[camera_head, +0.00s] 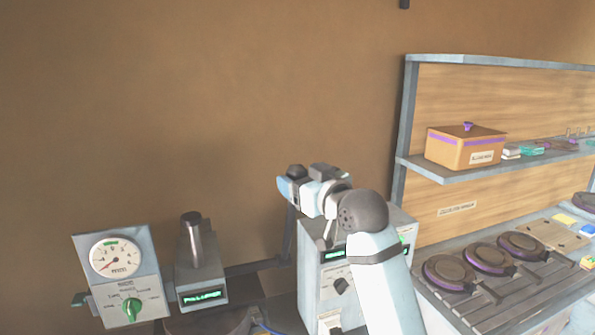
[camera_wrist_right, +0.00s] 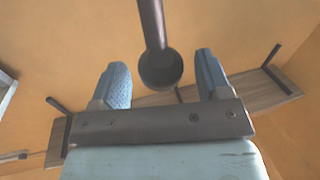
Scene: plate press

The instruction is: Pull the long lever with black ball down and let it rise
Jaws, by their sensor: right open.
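The long lever (camera_head: 290,235) shows in the head view as a dark bar that runs right from the press (camera_head: 202,265) and then turns upward to my right gripper (camera_head: 287,186). In the right wrist view the black ball (camera_wrist_right: 160,70) at the lever's end sits between the two open blue fingers of my right gripper (camera_wrist_right: 161,62), with gaps on both sides. The fingers are not closed on it. My left gripper is out of view.
A gauge box (camera_head: 125,275) with a green knob stands left of the press. A grey control box (camera_head: 325,285) stands behind my right forearm. A shelf unit (camera_head: 440,172) and a counter with round dark plates (camera_head: 448,272) are at right.

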